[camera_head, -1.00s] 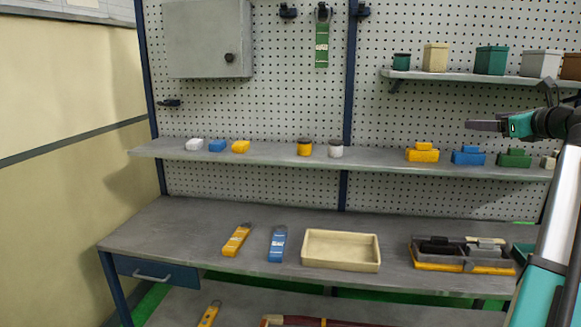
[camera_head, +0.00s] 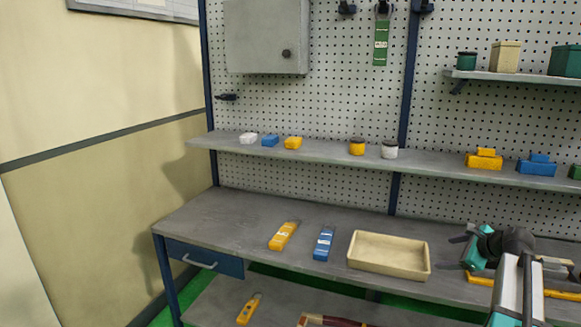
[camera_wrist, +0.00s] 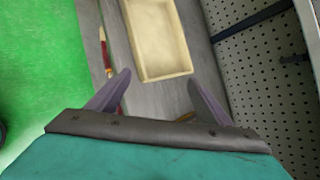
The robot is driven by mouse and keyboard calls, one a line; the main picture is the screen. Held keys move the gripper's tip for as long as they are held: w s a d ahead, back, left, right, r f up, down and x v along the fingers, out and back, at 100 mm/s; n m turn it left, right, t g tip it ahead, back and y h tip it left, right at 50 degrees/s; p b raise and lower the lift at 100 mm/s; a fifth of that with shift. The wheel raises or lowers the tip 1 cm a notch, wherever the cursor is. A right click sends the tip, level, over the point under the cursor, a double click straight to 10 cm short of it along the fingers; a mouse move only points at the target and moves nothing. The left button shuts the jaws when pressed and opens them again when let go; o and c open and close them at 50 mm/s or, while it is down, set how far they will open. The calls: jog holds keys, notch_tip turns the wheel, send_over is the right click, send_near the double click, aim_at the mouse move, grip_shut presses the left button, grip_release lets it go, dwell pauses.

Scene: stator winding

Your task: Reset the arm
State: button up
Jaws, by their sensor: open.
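My gripper (camera_head: 462,248) is at the right of the head view, in front of the workbench and just right of the cream tray (camera_head: 388,272). In the wrist view my gripper (camera_wrist: 158,88) shows two dark fingers spread apart with nothing between them. The cream tray (camera_wrist: 186,72) lies beyond the fingertips there, empty and apart from them. My arm hides part of the grey and yellow holder on the bench's right side.
The workbench (camera_head: 215,215) carries a yellow tool (camera_head: 283,236) and a blue tool (camera_head: 323,244). A shelf (camera_head: 330,162) above holds small blocks and jars. A pegboard (camera_head: 300,115) stands behind. The bench's left part is clear.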

jog(key=s+a+f+n+g, duration=0.35)
jog(key=a+f, duration=0.45)
jog(key=f, duration=0.4)
jog(key=s+a+f+n+g+y+b, duration=0.15)
jog(key=s+a+f+n, duration=0.3)
jog(key=a+f, duration=0.55)
jog(key=s+a+f+n+g+h, duration=0.1)
jog(key=s+a+f+n+g, duration=0.4)
jog(key=f, duration=0.9)
jog(key=s+a+f+n+g+h, duration=0.1)
jog(key=s+a+f+n, duration=0.3)
jog(key=s, duration=0.6)
jog(key=s+a+f+n+g+h, duration=0.1)
jog(key=s+a+f+n, duration=0.3)
jog(key=s+f, duration=0.5)
jog(key=s+a+f+n+g+h+b, duration=0.1)
jog(key=s+a+f+n+g, duration=0.2)
jog(key=s, duration=1)
notch_tip(320, 180, down, 3)
jog(key=shift+a+f+n, duration=0.2)
jog(key=shift+a+n, duration=0.6)
jog(key=shift+a, duration=0.2)
jog(key=shift+w, duration=0.1)
